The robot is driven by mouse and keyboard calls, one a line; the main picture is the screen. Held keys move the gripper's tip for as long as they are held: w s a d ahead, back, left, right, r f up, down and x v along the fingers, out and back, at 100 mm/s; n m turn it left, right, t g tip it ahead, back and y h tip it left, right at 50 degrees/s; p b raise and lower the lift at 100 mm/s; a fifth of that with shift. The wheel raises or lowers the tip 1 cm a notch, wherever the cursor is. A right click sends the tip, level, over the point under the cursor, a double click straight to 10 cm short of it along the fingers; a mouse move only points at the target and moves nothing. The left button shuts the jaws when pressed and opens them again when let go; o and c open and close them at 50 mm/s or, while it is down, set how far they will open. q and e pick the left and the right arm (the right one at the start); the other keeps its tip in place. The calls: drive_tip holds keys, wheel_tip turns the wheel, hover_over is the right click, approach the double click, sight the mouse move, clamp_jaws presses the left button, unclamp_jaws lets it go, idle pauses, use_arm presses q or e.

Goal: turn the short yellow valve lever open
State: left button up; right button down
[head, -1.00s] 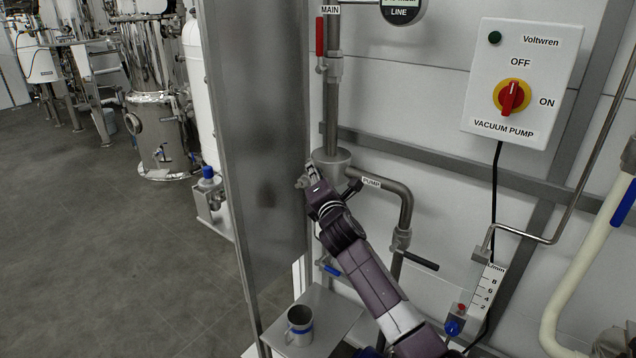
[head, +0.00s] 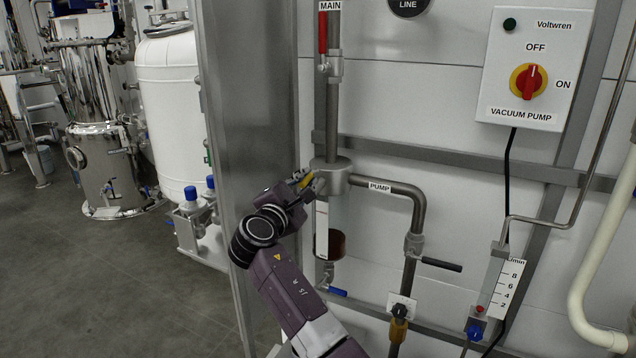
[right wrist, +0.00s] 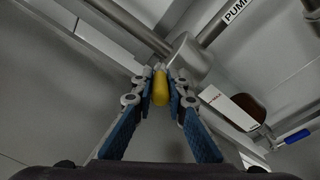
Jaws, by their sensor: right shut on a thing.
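The short yellow valve lever (head: 306,181) sticks out from the left side of the metal pipe body (head: 331,178) by the PUMP pipe. In the right wrist view the yellow lever (right wrist: 160,88) lies between the blue-padded fingers, with the pipe body (right wrist: 187,60) just behind it. My right gripper (head: 303,180) is shut on the lever; its fingertips (right wrist: 160,90) touch it from both sides. The lever is partly hidden by the fingers in the head view. My left gripper is not in view.
A metal column (head: 247,120) stands close to the left of my right arm. A red MAIN handle (head: 322,32) is above. A black-handled valve (head: 440,264) and a blue handle (head: 337,291) are below. The vacuum pump box (head: 533,70) is upper right.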

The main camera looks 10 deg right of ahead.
drive_tip(key=shift+a+h, duration=0.15)
drive_tip(key=shift+h, duration=0.15)
drive_tip(key=c, duration=1.9)
unclamp_jaws()
drive_tip(key=shift+w, duration=0.1)
wheel_tip(320, 180, up, 9)
drive_tip(key=shift+r, duration=0.5)
